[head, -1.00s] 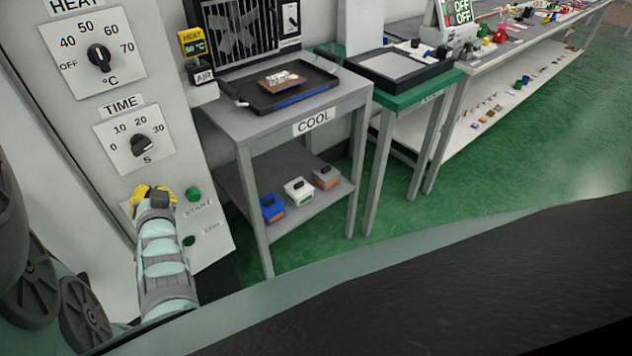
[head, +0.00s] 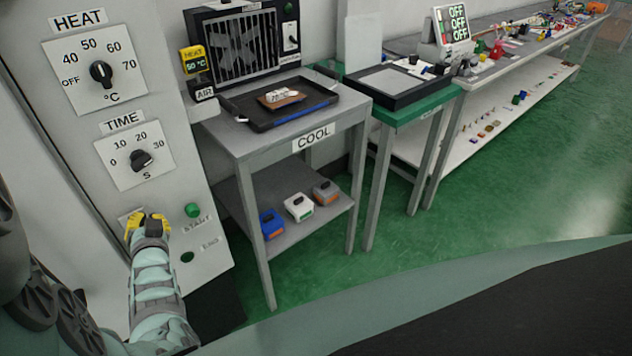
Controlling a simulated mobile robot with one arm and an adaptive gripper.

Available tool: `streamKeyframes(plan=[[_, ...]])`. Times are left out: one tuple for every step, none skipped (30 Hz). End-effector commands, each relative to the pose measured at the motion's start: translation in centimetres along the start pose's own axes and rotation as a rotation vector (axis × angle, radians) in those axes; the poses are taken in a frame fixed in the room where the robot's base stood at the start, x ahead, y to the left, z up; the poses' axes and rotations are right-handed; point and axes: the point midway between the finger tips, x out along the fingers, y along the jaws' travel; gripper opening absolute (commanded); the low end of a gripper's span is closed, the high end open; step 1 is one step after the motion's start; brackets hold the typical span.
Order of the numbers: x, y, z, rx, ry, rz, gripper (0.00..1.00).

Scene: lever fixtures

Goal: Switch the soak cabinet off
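The cabinet's pale front panel (head: 200,262) fills the left side of the head view. Its HEAT knob (head: 101,74) has a scale from OFF through 40 to 70 °C and stands near 50. Below is the TIME knob (head: 141,160), turned toward the 30 side. Lower down are a green START button (head: 192,210) and a dark green END lamp or button (head: 187,256). My gripper (head: 147,224), with yellow fingertips, is at the lower panel, left of START and below TIME. It partly hides a label there. Whether it touches or holds anything is unclear.
A green-edged table (head: 425,105) and long bench (head: 500,70) extend right. Green floor (head: 500,200) is open.

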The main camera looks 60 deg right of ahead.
Motion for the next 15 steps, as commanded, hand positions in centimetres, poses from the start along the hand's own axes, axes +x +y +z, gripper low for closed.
streamKeyframes(plan=[[0.00,0.06,0.14,0.000,0.003,-0.002,0.00],[0.00,0.10,0.20,0.001,0.005,-0.004,0.00],[-0.01,0.17,0.28,0.002,0.011,-0.007,0.00],[-0.02,0.22,0.35,0.003,0.016,-0.010,0.00],[-0.03,0.29,0.44,0.004,0.022,-0.014,0.00],[-0.05,0.34,0.46,0.006,0.030,-0.018,0.00],[-0.07,0.34,0.43,0.007,0.035,-0.021,0.00],[-0.09,0.32,0.37,0.007,0.038,-0.023,0.00],[-0.11,0.31,0.30,0.008,0.042,-0.024,0.00],[-0.13,0.33,0.31,0.009,0.044,-0.026,0.00],[-0.13,0.35,0.32,0.009,0.048,-0.027,0.00],[-0.15,0.39,0.34,0.010,0.052,-0.029,0.00],[-0.16,0.42,0.36,0.011,0.055,-0.031,0.00],[-0.18,0.45,0.38,0.012,0.058,-0.033,0.00],[-0.19,0.48,0.40,0.013,0.063,-0.036,0.00]])
